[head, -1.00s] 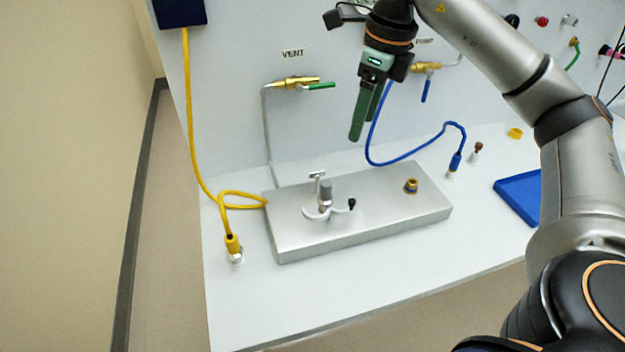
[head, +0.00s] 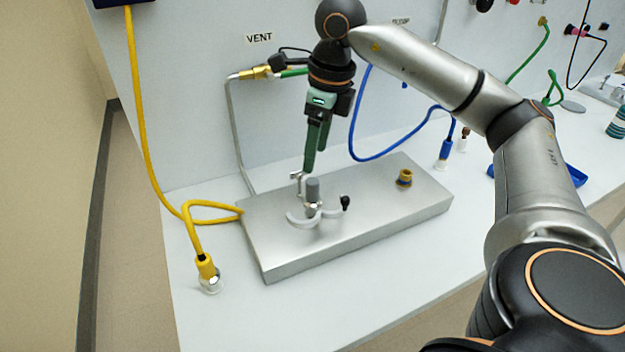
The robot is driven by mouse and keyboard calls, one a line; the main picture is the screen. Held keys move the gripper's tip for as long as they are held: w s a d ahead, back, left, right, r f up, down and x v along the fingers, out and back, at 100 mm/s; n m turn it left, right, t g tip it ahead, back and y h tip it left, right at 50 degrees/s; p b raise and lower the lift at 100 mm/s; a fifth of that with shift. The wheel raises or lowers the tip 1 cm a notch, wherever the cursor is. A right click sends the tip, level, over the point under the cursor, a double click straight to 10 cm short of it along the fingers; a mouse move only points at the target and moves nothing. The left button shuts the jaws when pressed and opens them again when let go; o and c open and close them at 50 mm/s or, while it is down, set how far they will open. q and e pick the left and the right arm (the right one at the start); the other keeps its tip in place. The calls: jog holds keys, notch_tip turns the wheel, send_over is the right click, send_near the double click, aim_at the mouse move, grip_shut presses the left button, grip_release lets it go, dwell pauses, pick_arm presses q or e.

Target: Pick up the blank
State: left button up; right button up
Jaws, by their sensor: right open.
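A flat metal block (head: 365,220) lies on the white bench. On it stands a short grey cylinder (head: 313,190) with an open white clamp ring (head: 300,220) around its foot; the clamp has a black knob (head: 345,202). A small metal T-shaped piece (head: 297,178) shows just behind the cylinder. A brass fitting (head: 404,177) stands at the block's right. I cannot tell for certain which piece is the blank. My right gripper (head: 313,163), with green fingers, points down above and behind the cylinder, open and empty. My left gripper is out of view.
A yellow hose (head: 136,110) runs down left to a bench connector (head: 208,275). A blue hose (head: 385,157) ends at a blue connector (head: 446,150) behind the block. The VENT valve (head: 256,73) is on the back wall. The bench front is clear.

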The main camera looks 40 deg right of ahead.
aim_at(313, 180)
jog(key=f, duration=0.3)
jog(key=shift+w+f, duration=0.1)
jog(key=shift+w, duration=0.1)
notch_tip(313, 180, down, 4)
jog(key=shift+w+f, duration=0.1)
jog(key=shift+w, duration=0.05)
jog(key=shift+w+f, duration=0.1)
jog(key=shift+f, duration=0.45)
grip_shut()
